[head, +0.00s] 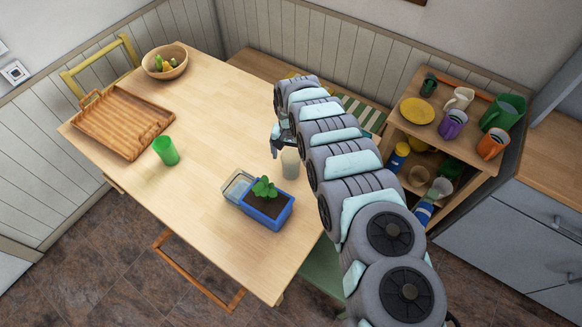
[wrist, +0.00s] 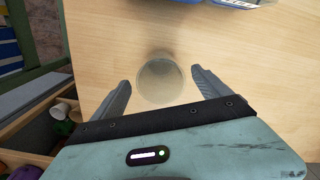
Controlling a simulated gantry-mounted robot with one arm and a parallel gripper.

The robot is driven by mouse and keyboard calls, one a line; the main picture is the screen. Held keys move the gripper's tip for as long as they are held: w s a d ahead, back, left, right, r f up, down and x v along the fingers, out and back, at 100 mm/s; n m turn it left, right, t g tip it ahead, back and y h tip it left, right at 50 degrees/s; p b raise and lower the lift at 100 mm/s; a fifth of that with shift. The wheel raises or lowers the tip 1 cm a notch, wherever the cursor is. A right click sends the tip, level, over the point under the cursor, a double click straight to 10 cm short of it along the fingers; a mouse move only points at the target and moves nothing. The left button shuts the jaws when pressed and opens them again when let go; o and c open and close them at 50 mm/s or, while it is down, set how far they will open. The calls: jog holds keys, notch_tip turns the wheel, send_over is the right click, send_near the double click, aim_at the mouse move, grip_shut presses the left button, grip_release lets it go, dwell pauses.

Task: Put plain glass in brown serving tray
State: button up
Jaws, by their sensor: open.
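The plain glass (head: 290,164) stands on the wooden table, a pale see-through cup close to the table's right edge. In the wrist view the glass (wrist: 160,80) is seen from above, between the two fingers and a little beyond their tips. My gripper (wrist: 159,87) is open and empty, with a finger apart from the glass on each side. In the head view my gripper (head: 274,145) is just left of the glass, partly hidden by my arm. The brown serving tray (head: 120,123) lies empty at the table's far left.
A green cup (head: 166,150) stands right of the tray. A blue planter (head: 266,208) and a clear container (head: 237,185) are near the glass. A wooden bowl (head: 165,61) sits at the back. The table's middle is clear. A shelf (head: 440,140) with several cups stands right.

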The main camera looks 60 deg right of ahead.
aim_at(291, 163)
jog(key=shift+d+f+b, duration=0.1)
jog(key=shift+f+b, duration=1.5)
jog(key=shift+f, duration=1.15)
jog(key=shift+r, duration=0.1)
jog(key=shift+w+d, duration=0.1)
jog(key=shift+c, duration=0.5)
jog(key=shift+r, duration=0.15)
jog(key=c, duration=1.8)
